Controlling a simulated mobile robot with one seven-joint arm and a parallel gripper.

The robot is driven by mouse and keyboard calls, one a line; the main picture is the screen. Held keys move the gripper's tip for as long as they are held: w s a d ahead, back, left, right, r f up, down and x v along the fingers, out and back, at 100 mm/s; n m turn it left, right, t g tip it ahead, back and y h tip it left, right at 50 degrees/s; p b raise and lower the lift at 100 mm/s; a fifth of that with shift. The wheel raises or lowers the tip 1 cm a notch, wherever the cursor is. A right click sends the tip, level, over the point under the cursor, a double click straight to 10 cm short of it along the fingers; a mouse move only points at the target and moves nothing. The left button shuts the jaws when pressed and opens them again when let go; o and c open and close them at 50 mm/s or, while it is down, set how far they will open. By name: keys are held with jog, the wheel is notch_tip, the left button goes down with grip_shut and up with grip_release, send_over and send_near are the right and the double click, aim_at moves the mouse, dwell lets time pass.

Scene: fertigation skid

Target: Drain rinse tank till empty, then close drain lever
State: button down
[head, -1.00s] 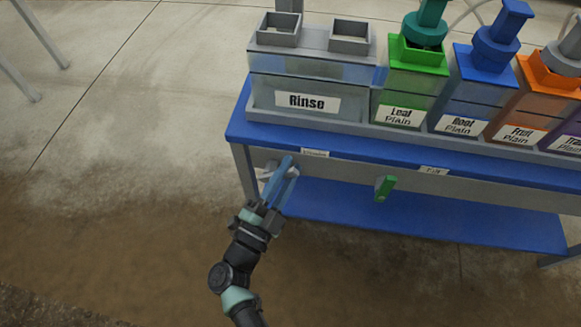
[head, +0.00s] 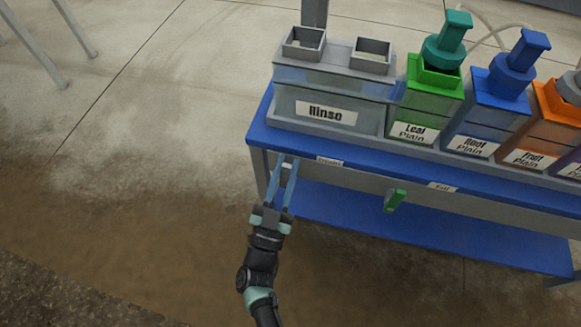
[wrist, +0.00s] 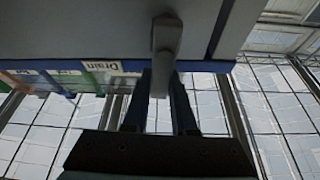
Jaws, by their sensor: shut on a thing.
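The rinse tank (head: 335,92) is a grey box with a "Rinse" label, at the left end of the blue bench. I cannot tell its liquid level. In the head view, a small pale part of the lever (head: 287,171) shows between my fingers. My gripper (head: 287,162) is shut on the lever, with one blue finger on each side. In the wrist view, the lever's lower end runs between the dark fingers.
Green (head: 430,95), blue (head: 485,105) and orange (head: 537,125) tanks stand right of the rinse tank. A blue lower shelf (head: 430,235) lies below. The floor at left is open.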

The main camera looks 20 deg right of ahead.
jog(key=shift+w+a+n+y, duration=0.1)
jog(key=shift+a+n+y, duration=0.15)
jog(key=shift+n, duration=0.55)
jog(key=c, duration=0.7)
grip_release()
jog(key=p+v, duration=0.1)
jog(key=v, duration=1.2)
jog(key=shift+d+f, duration=0.15)
